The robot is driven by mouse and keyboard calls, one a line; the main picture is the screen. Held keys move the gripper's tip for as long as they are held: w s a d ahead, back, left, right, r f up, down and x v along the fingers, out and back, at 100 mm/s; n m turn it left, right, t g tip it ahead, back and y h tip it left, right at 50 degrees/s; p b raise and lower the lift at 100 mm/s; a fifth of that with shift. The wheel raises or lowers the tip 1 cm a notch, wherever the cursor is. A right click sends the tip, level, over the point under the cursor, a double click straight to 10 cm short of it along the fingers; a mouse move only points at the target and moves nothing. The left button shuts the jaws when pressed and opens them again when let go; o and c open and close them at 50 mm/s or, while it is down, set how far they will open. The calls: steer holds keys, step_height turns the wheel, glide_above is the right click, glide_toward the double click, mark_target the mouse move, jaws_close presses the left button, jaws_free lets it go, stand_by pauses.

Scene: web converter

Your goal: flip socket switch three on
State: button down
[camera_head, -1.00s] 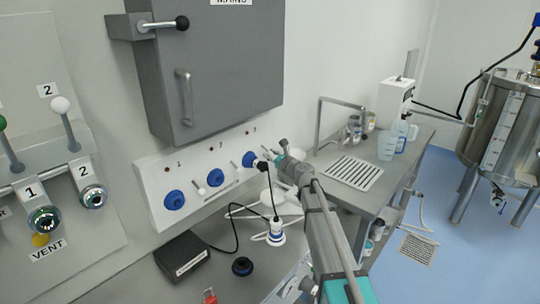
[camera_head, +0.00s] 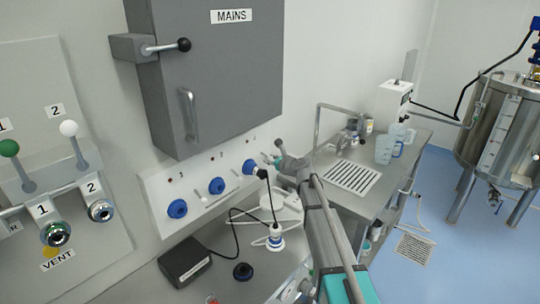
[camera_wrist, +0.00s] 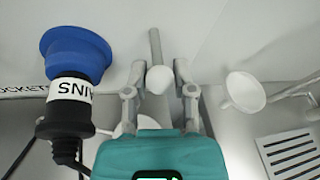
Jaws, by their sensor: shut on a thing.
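The socket panel (camera_head: 160,197) on the wall has three blue sockets in a row with switch levers beside them. The third socket (camera_head: 249,167) holds a black plug with a cable; the plug (camera_wrist: 70,105) also shows at left in the wrist view. My gripper (camera_head: 276,160) is at the panel's right end, just right of the third socket. In the wrist view my gripper (camera_wrist: 160,82) is shut on switch three (camera_wrist: 158,78), a grey lever with a white ball tip between the fingers. The lever's base is hard to make out, and in the head view my gripper largely hides it.
A grey mains box (camera_head: 215,75) hangs above the panel. Below, a black box (camera_head: 184,262) and a white-and-blue device (camera_head: 275,238) with a cable stand on the bench. A sink counter (camera_head: 352,177) is at right. A white rounded thing (camera_wrist: 245,92) is right of my gripper.

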steer(key=shift+w+r+n+g+h+p, duration=0.15)
steer(key=shift+r+g+h+p, duration=0.55)
steer(key=shift+p, duration=1.3)
steer(key=shift+s+r+n+g+h+p, duration=0.15)
steer(key=shift+r+g+h+p, duration=0.55)
steer(key=shift+p, duration=1.25)
steer(key=g+h+p, duration=0.1)
steer(key=p, duration=0.1)
steer(key=g+h+p, duration=0.1)
steer(key=p, duration=0.1)
steer(key=shift+w+a+r, duration=0.2)
steer(key=shift+r, duration=0.05)
steer(key=shift+c, duration=2.2)
jaws_free()
steer(key=shift+s+d+f+b, duration=0.1)
steer(key=shift+f+b, duration=0.25)
steer(key=shift+b, duration=0.1)
